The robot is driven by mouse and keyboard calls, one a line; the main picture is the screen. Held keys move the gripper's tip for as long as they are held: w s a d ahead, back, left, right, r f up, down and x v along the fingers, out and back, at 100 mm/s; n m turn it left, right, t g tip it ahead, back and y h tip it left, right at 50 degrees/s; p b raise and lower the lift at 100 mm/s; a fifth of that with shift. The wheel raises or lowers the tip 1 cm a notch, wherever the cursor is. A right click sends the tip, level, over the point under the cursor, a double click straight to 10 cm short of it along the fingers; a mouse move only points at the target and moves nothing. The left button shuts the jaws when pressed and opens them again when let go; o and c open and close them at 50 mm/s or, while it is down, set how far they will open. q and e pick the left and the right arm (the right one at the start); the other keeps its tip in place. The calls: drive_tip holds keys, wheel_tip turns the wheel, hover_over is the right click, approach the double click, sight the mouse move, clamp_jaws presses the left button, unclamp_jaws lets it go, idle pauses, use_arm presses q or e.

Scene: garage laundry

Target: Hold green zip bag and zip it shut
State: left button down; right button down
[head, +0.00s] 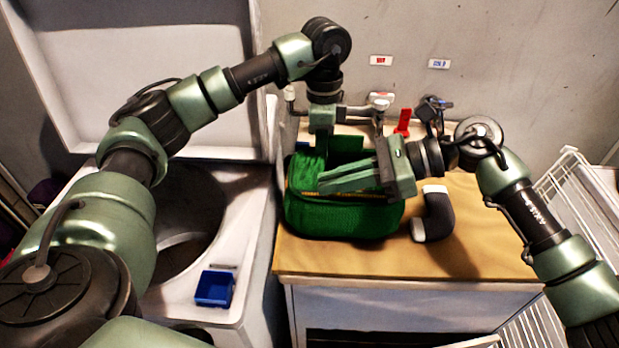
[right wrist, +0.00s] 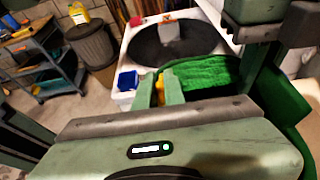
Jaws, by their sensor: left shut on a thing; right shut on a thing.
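The green zip bag (head: 343,218) stands upright on the tan counter top, its raised back flap showing behind the grippers. My left gripper (head: 316,158) reaches down from above at the bag's left end and is shut on the bag's edge; its fingertips are partly hidden. My right gripper (head: 325,181) lies level across the bag's top front, fingers pointing left. In the right wrist view, the right gripper's fingers (right wrist: 160,90) close around a small yellow piece (right wrist: 160,87), apparently the zip tab, beside the green fabric (right wrist: 205,74). How far the zip is closed is hidden.
A red upright piece (head: 403,121) and wall taps (head: 433,108) stand behind. An open top-loading washer (head: 252,235) is at left, with a blue box (head: 214,288) on its front edge. A white rack (head: 578,200) is at right.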

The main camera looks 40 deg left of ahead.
use_arm(q)
drive_tip(key=shift+s+a+f, duration=0.1)
drive_tip(key=shift+f, duration=0.1)
use_arm(e)
drive_tip(key=w+d, duration=0.1)
drive_tip(key=d, duration=0.1)
drive_tip(key=w+d, duration=0.2)
drive_tip(key=d, duration=0.1)
drive_tip(key=w+d, duration=0.2)
drive_tip(key=d, duration=0.1)
drive_tip(key=shift+d, duration=0.1)
drive_tip(key=c, duration=1.5)
unclamp_jaws()
drive_tip(key=shift+d, duration=0.1)
use_arm(q)
drive_tip(key=c, duration=1.4)
unclamp_jaws()
drive_tip(key=shift+c, duration=0.2)
use_arm(e)
drive_tip(key=v, duration=1.2)
drive_tip(key=shift+w, duration=0.1)
use_arm(q)
drive_tip(key=shift+r, duration=0.2)
use_arm(e)
drive_tip(key=shift+r, duration=0.1)
